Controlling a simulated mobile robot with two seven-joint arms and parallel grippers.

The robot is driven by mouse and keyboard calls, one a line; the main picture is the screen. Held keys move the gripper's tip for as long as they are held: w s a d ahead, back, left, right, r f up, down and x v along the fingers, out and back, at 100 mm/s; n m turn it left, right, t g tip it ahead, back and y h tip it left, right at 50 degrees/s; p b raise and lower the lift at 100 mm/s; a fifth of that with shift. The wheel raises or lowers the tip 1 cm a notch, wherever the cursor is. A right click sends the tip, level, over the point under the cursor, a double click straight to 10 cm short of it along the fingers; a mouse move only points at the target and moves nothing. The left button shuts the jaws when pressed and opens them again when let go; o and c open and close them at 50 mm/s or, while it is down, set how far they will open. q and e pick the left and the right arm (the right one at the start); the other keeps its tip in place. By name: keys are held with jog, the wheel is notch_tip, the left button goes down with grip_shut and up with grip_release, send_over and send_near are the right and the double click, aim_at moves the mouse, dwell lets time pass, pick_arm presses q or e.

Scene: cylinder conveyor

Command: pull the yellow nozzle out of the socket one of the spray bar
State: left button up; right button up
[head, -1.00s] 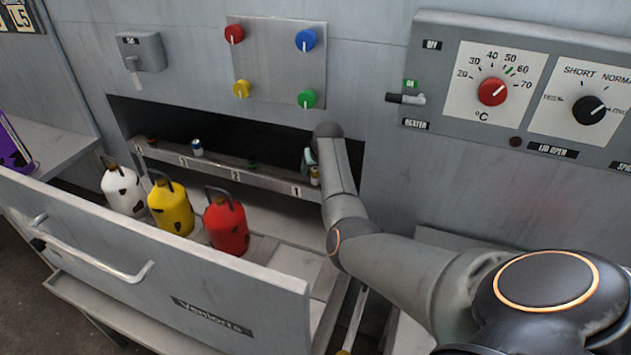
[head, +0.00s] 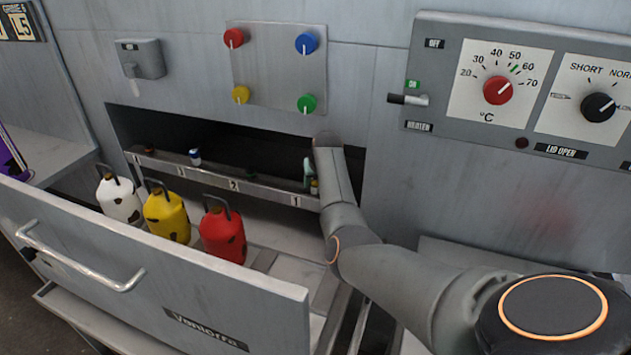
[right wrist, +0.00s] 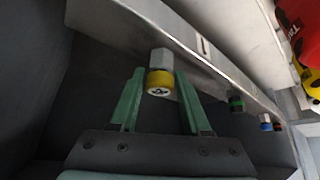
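The yellow nozzle (right wrist: 159,82) sits at socket one of the spray bar (right wrist: 205,68), below a pale hexagonal fitting. It also shows small in the head view (head: 315,187), by the label 1. My right gripper (right wrist: 160,75) has its two green fingers on either side of the nozzle, with narrow gaps visible. It looks open, with the nozzle between the fingertips. In the head view, my right gripper (head: 309,172) is mostly hidden behind my own wrist and arm. My left gripper is not in view.
Green (right wrist: 236,103), blue (right wrist: 265,122) and red (right wrist: 277,126) nozzles sit farther along the bar. White (head: 120,198), yellow (head: 167,215) and red (head: 223,233) canisters stand behind the open drawer front (head: 160,265). The wall opening surrounds the bar closely.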

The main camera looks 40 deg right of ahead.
grip_shut()
dwell(0.6)
dwell(1.2)
